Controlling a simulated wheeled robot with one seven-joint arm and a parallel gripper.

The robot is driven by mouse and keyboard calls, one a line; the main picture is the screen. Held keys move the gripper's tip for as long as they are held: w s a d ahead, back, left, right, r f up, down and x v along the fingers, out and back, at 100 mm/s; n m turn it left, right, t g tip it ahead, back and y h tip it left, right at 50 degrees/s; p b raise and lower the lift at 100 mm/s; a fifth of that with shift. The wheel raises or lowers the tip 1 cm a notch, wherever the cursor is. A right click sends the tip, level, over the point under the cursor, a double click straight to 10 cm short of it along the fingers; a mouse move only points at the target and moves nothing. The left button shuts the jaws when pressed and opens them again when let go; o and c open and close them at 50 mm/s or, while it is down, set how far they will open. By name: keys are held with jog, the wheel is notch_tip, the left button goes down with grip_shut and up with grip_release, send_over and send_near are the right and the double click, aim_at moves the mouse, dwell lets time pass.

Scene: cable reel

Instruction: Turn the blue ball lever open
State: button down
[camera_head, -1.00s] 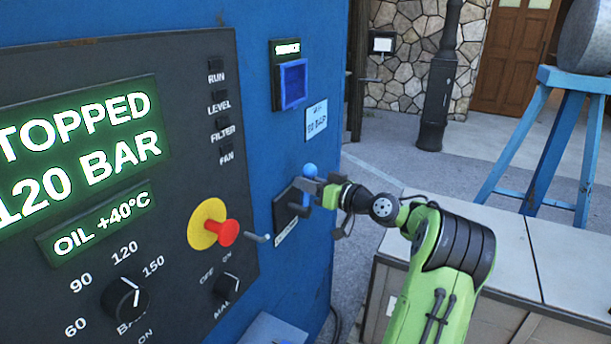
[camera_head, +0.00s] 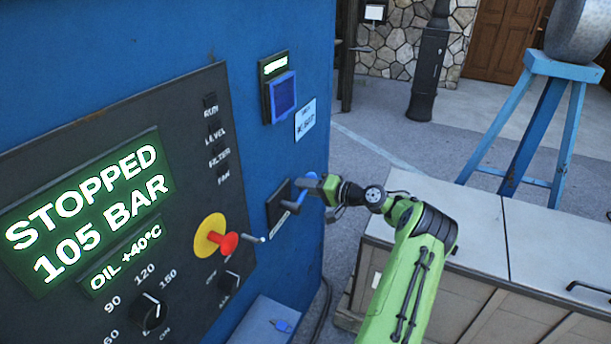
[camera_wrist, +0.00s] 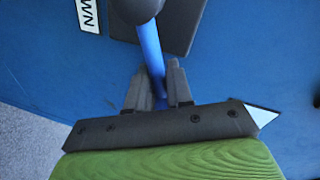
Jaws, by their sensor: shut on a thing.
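The blue ball lever (camera_head: 303,185) sits on a dark plate (camera_head: 278,205) on the side of the blue cabinet, and it leans up and to the right. My gripper (camera_head: 318,186) is at the lever from the right, shut on it. In the wrist view, the blue lever bar (camera_wrist: 150,50) runs down from a dark hub (camera_wrist: 138,8) between the two fingers of my gripper (camera_wrist: 157,90). The fingers hide part of the lever's end.
The control panel (camera_head: 225,130) reads STOPPED, 105 BAR. A red knob (camera_head: 228,243) on a yellow disc and a small grey lever (camera_head: 254,239) stick out left of the lever. A blue-framed switch (camera_head: 283,97) is above. A grey bench (camera_head: 470,235) stands at right.

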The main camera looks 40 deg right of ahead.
jog(key=shift+w+d+f+m+y+p, duration=0.1)
jog(key=shift+d+f+m+y+p, duration=0.15)
jog(key=shift+m, duration=0.25)
jog(key=shift+d+f+m+y+p, duration=0.1)
jog(key=shift+f+m, duration=0.2)
jog(key=shift+m, duration=0.2)
jog(key=shift+f+m+y, duration=0.25)
jog(key=shift+f+m, duration=0.45)
jog(key=shift+m, duration=0.1)
jog(key=shift+f, duration=0.1)
jog(key=c, duration=1.2)
grip_release()
jog(key=shift+f, duration=0.1)
jog(key=v, duration=1.5)
jog(key=shift+s+d+r, duration=0.25)
jog(key=shift+s+r, duration=0.05)
